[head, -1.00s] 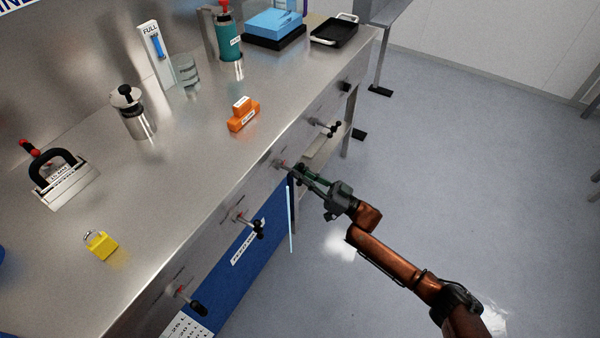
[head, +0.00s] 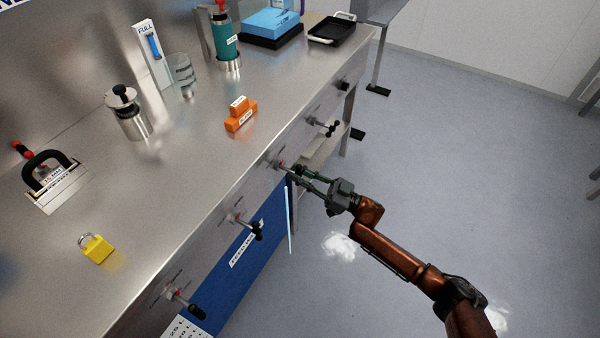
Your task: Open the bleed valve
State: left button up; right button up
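Several small valves sit along the front face of the steel bench; their labels are too small to read, so I cannot tell which is the bleed valve. My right gripper (head: 294,174) is at the valve with a red part (head: 281,165), its fingertips at or very near the handle end. The fingers hide that handle, and I cannot tell whether they grip it. Other black-handled valves are to the right (head: 326,126), lower left (head: 248,223) and at the bottom (head: 184,297). My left gripper is not in view.
On the bench top (head: 190,190) stand a yellow padlock (head: 96,248), orange blocks (head: 240,115), a steel canister (head: 128,112), a teal cylinder (head: 226,42) and a black tray (head: 331,29). A blue panel (head: 245,265) is below the valves. The floor to the right is clear.

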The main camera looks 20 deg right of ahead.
jog(key=shift+o, duration=1.4)
jog(key=shift+a+f, duration=0.2)
jog(key=shift+d, duration=0.1)
jog(key=shift+r, duration=0.1)
jog(key=v, duration=1.2)
